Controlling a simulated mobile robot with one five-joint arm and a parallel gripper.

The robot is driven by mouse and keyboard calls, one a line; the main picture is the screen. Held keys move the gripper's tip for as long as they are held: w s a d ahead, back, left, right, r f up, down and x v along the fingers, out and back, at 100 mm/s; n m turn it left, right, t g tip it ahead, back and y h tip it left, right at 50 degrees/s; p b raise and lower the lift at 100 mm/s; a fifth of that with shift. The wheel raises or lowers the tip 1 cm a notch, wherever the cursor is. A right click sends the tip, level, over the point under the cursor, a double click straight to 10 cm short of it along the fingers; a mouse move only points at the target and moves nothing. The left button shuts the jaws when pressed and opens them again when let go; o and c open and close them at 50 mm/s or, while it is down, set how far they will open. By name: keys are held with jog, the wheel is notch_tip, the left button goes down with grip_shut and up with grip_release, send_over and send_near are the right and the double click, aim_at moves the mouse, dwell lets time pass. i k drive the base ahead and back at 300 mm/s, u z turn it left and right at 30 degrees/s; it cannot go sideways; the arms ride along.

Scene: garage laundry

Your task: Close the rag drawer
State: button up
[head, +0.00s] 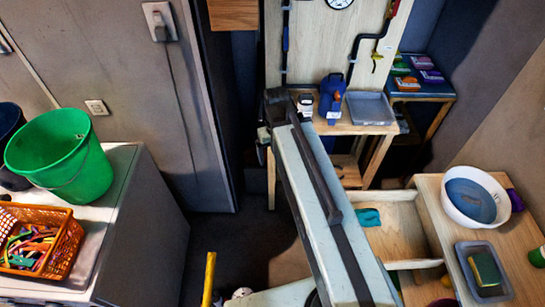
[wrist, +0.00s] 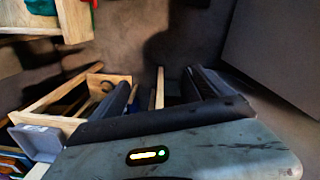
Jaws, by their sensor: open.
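The rag drawer (head: 405,264) is pulled out of the left side of the light wooden cabinet (head: 520,262), and a teal rag (head: 368,217) lies in it. My arm hides the near left part of the drawer in the head view. A wooden drawer corner (wrist: 74,22) with a bit of teal cloth (wrist: 40,6) shows at the upper left of the wrist view. My gripper (wrist: 163,88) is open and empty, its two dark fingers apart over the floor. In the head view its end lies by the workbench, apart from the drawer.
On the cabinet are a white basin (head: 463,210) and a grey tray with a sponge (head: 487,268). The workbench (head: 352,127) at the back holds a blue bottle (head: 331,92). A washer-like unit (head: 150,230) stands left with a green bucket (head: 85,170). Dark floor (head: 240,240) lies between.

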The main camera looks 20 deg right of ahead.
aim_at(405, 237)
jog(key=z, duration=0.95)
jog(key=k, duration=1.65)
jog(key=u, duration=2.3)
jog(key=i, duration=0.35)
jog(key=z, duration=0.1)
